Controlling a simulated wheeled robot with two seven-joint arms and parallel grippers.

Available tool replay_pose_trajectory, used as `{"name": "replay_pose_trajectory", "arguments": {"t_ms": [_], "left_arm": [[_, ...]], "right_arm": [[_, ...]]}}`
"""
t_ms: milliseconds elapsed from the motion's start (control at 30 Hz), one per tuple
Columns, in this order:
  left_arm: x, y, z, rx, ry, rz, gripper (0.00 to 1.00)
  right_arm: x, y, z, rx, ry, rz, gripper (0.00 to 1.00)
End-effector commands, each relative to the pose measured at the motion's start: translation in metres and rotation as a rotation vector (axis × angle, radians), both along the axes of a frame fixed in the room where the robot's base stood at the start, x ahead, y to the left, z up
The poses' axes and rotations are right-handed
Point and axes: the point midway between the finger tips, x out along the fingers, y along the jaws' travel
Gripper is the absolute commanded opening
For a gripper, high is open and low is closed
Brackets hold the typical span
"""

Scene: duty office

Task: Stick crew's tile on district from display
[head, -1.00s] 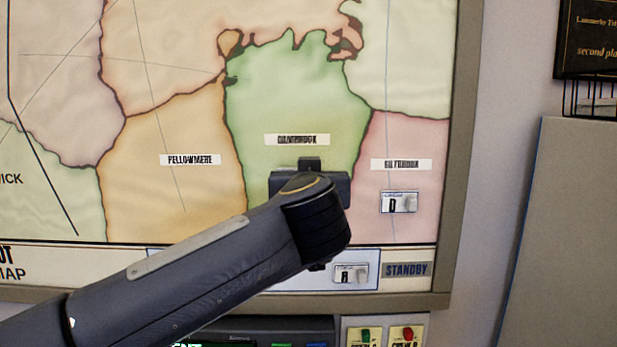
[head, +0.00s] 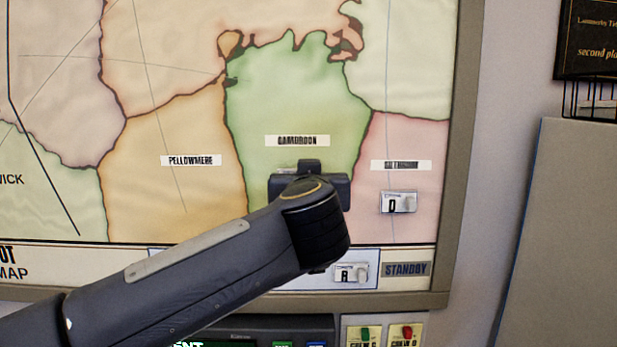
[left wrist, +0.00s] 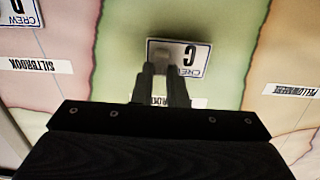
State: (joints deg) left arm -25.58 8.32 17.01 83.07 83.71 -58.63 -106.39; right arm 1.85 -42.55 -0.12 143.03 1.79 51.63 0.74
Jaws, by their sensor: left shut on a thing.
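The crew C tile (left wrist: 190,57), a white plate with a dark letter, is against the green district (left wrist: 220,25) in the left wrist view. My left gripper (left wrist: 164,72) is shut on the tile's grey knob. In the head view my left gripper (head: 309,185) is in front of the green district (head: 295,95), below its name label (head: 297,141); it hides most of the tile, and a pale edge shows above it. The display (head: 225,341) is cut off at the bottom, mostly hidden by my arm. My right gripper is out of view.
A crew D tile (head: 398,202) is on the pink district, right of my gripper. Another tile (head: 350,273) is on the strip beside the STANDBY label (head: 405,269). The orange Pellowmere district (head: 180,205) is left, with no tile visible. A grey panel (head: 570,230) stands at right.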

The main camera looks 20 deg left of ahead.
Motion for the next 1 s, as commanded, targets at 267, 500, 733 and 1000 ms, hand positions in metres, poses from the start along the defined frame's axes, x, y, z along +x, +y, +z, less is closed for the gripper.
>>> {"name": "replay_pose_trajectory", "arguments": {"t_ms": [267, 500, 733, 1000], "left_arm": [[0.0003, 0.0001, -0.0003, 0.000, 0.000, 0.000, 0.00], [0.0025, 0.0007, 0.0001, 0.000, 0.000, 0.001, 0.00], [0.0053, 0.0015, 0.0000, 0.001, 0.000, 0.001, 0.00], [0.0059, 0.0014, -0.0004, 0.000, 0.000, 0.000, 0.00]], "right_arm": [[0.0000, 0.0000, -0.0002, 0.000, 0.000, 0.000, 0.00], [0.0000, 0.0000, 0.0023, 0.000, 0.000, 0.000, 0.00], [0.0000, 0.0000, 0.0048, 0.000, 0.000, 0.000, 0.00], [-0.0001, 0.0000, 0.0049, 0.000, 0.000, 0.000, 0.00]]}}
